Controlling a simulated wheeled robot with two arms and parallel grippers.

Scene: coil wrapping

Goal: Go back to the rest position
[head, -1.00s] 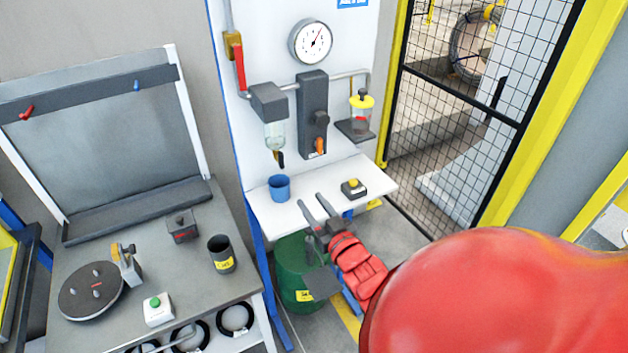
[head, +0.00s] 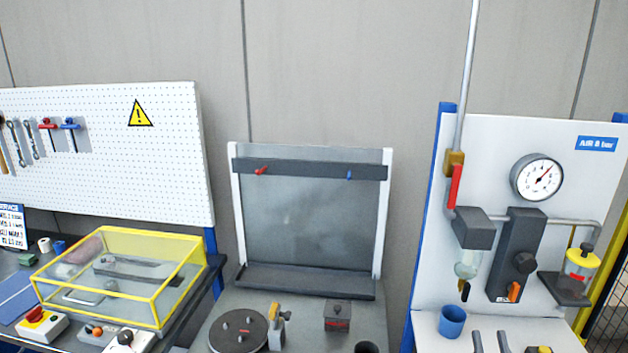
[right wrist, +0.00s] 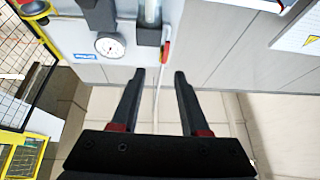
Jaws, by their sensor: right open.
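My right gripper (head: 489,338) shows at the bottom edge of the head view, in front of the air panel's white shelf, with only its two dark fingertips in sight. In the right wrist view its fingers (right wrist: 160,78) are spread apart with nothing between them. My left gripper is in neither view. The blue cup (head: 452,321) stands on the shelf to the left of the right fingertips. The pressure gauge (head: 537,177) and the red-handled valve (head: 455,186) are on the panel above.
A bench with a round turntable (head: 238,331) and a dark rack (head: 310,279) stands in the middle. At left are a yellow-framed clear box (head: 125,272) and a pegboard (head: 165,160). A yellow-lidded jar (head: 580,264) sits on the panel's right side.

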